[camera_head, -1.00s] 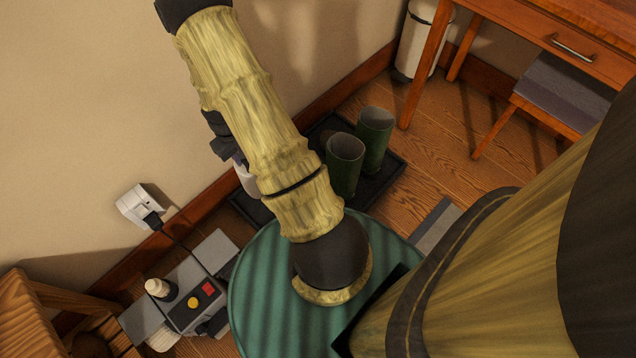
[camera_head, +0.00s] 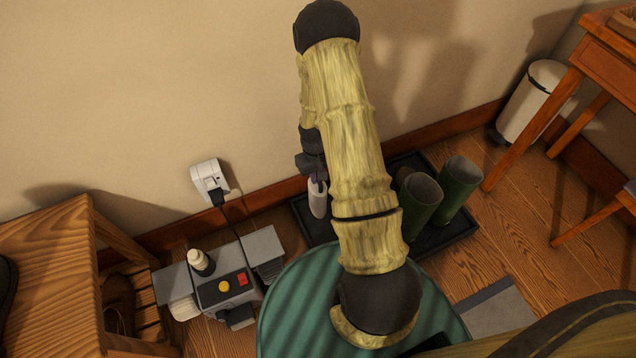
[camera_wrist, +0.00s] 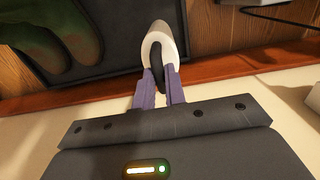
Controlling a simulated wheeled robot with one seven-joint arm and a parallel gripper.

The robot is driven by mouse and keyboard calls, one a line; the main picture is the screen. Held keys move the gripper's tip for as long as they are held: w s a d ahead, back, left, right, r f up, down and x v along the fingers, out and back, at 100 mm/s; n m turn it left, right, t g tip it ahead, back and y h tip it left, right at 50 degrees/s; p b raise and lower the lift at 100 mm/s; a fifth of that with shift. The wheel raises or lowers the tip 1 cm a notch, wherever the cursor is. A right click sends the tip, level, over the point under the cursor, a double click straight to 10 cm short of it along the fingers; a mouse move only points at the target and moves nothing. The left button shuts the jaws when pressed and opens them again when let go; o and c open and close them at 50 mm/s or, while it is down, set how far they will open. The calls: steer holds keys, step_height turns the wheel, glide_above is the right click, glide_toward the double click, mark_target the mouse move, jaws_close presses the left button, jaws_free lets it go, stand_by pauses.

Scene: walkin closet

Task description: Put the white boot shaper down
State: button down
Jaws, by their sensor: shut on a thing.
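My gripper (camera_wrist: 160,90) has two purple fingers, shut on the white boot shaper (camera_wrist: 175,31), which has a dark middle. In the head view the white boot shaper (camera_head: 318,201) hangs upright below my gripper (camera_head: 318,178), over the left part of the black boot tray (camera_head: 437,243). I cannot tell whether its lower end touches the tray. Two green boots, one nearer my arm (camera_head: 421,199) and one to its right (camera_head: 458,187), stand in the tray. My arm hides part of the tray between the shaper and the boots.
A grey machine (camera_head: 223,292) with red and yellow buttons stands left of the tray, plugged into a white wall outlet (camera_head: 209,178). A wooden shoe bench (camera_head: 50,255) is at the left. A white bin (camera_head: 536,101) and a wooden desk (camera_head: 604,62) are at the right.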

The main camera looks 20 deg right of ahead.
step_height(320, 180, down, 4)
steer(key=shift+f+b, duration=0.1)
steer(key=shift+b, duration=0.75)
steer(key=shift+f, duration=0.15)
steer(key=c, duration=1.5)
jaws_free()
steer(key=shift+o, duration=0.2)
step_height(320, 180, up, 12)
steer(key=p, duration=0.6)
steer(key=shift+w+a+r, duration=0.1)
steer(key=shift+w+r, duration=0.05)
steer(key=shift+r, duration=0.05)
steer(key=shift+r, duration=0.1)
step_height(320, 180, up, 14)
steer(key=t, duration=0.2)
glide_above(317, 186)
steer(key=s+a, duration=0.3)
steer(key=a, duration=0.2)
steer(key=s+a+r+t, duration=0.1)
steer(key=s+a+r, duration=0.3)
steer(key=s+r, duration=0.5)
steer(key=shift+s, duration=0.15)
